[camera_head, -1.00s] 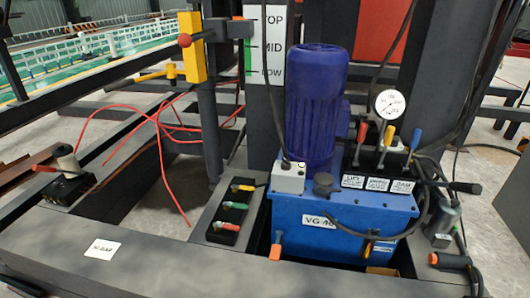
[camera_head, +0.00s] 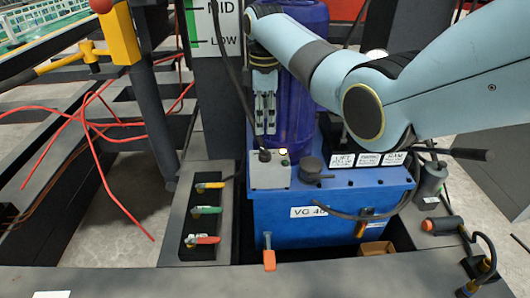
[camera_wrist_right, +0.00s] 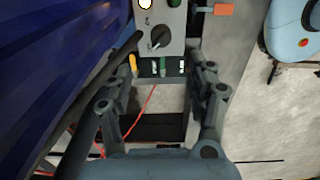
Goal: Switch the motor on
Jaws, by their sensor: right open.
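The motor is a blue ribbed cylinder (camera_head: 302,100) standing on the blue pump tank (camera_head: 330,205), partly hidden behind my right arm. The grey switch box (camera_head: 269,178) sits at the tank's front left corner, with a black knob and a small yellowish lamp (camera_head: 283,152) on top. In the right wrist view the box (camera_wrist_right: 170,50) shows a dark rotary knob (camera_wrist_right: 160,37), a green button and a bright white spot. My right gripper (camera_head: 264,130) is open and points down just above the box, apparently not touching it. My left gripper is out of view.
Three valve levers, yellow, green and red (camera_head: 207,210), stand left of the tank. A yellow post (camera_head: 119,35) with red hoses is farther left. A black cable (camera_head: 237,75) runs down to the box. Labelled lever plates (camera_head: 368,160) are on the tank's right.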

